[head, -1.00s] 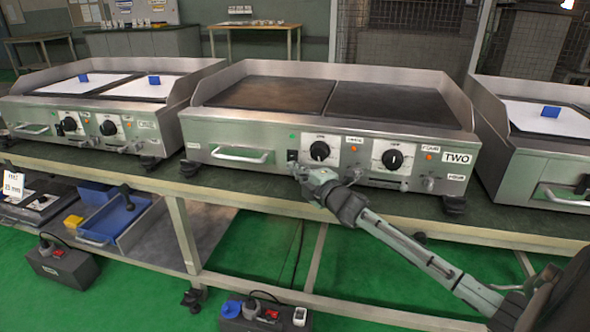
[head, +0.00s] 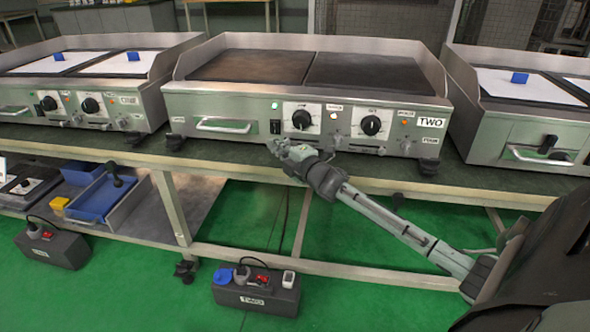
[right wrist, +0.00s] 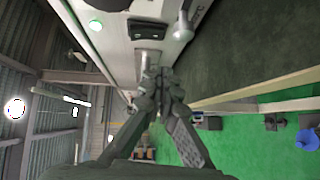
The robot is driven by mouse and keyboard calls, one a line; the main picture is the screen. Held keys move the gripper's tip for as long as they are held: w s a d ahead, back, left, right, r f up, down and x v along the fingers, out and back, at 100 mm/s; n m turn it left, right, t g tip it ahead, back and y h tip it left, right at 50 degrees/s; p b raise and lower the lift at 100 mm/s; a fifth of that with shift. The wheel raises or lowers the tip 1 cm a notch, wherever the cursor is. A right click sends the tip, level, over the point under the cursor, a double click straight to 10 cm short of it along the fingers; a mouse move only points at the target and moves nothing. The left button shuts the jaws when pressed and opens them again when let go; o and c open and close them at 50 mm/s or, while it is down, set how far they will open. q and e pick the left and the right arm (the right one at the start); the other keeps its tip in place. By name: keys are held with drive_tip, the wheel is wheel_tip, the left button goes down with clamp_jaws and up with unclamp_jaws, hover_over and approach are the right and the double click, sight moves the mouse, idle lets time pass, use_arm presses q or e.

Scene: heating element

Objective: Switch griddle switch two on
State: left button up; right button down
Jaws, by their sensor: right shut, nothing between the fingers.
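The griddle marked TWO (head: 215,110) stands in the middle of the head view. Its small black switch (head: 275,127) is on the front panel, left of the dials, below a green lamp (head: 275,105) that looks lit. In the right wrist view the switch (right wrist: 148,30) and green lamp (right wrist: 95,25) also show. My right gripper (head: 274,147) is shut and empty, just below and in front of the switch, apparently apart from it. It also shows in the right wrist view (right wrist: 151,72). The switch's exact tilt is too small to tell. My left gripper is out of view.
Two black dials (head: 301,119) with lit orange lamps are right of the switch. A chrome drawer handle (head: 222,125) is on its left. Other griddles flank it on the bench. A dark socket box marked TWO (head: 255,293) lies on the green floor.

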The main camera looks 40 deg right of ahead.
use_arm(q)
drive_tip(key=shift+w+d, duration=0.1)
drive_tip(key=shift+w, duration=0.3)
use_arm(e)
drive_tip(key=s, duration=0.9)
drive_tip(key=shift+s+a+f, duration=0.3)
drive_tip(key=shift+s+f, duration=0.1)
drive_tip(key=shift+f, duration=0.05)
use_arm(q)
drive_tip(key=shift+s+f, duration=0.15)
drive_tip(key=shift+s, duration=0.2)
